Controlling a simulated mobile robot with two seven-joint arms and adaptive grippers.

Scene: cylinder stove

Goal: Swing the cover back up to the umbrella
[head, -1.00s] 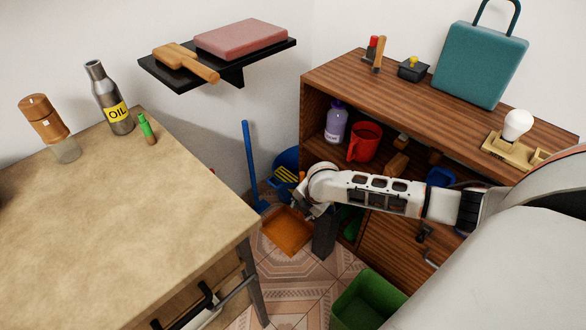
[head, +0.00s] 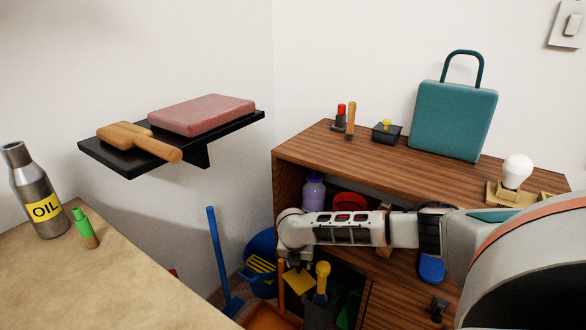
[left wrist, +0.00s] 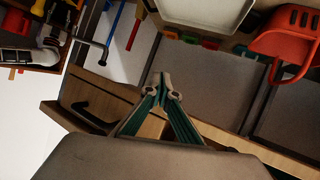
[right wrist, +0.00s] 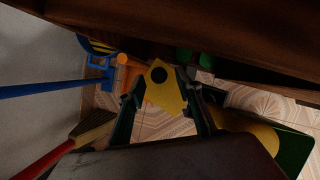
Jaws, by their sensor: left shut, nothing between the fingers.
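A yellow plate with a dark round spot, perhaps the cover, shows below my right arm in the head view (head: 297,281). In the right wrist view the yellow plate (right wrist: 172,101) lies between or just beyond the fingers of my right gripper (right wrist: 162,92). These fingers stand apart; I cannot tell whether they touch it. Beside the plate a yellow rounded handle (head: 322,273), perhaps the umbrella's, rises from a dark stand (head: 318,313). In the right wrist view a blurred yellow form (right wrist: 252,130) is at the right. My left gripper (left wrist: 162,82) is shut and empty, away from these things.
The wooden shelf unit (head: 300,163) stands close behind my right arm. A blue broom (head: 217,255), a blue bucket (head: 262,249) and an orange dustpan (head: 268,317) crowd the corner. The left wrist view shows a drawer handle (left wrist: 95,114) and a white tray (left wrist: 205,10).

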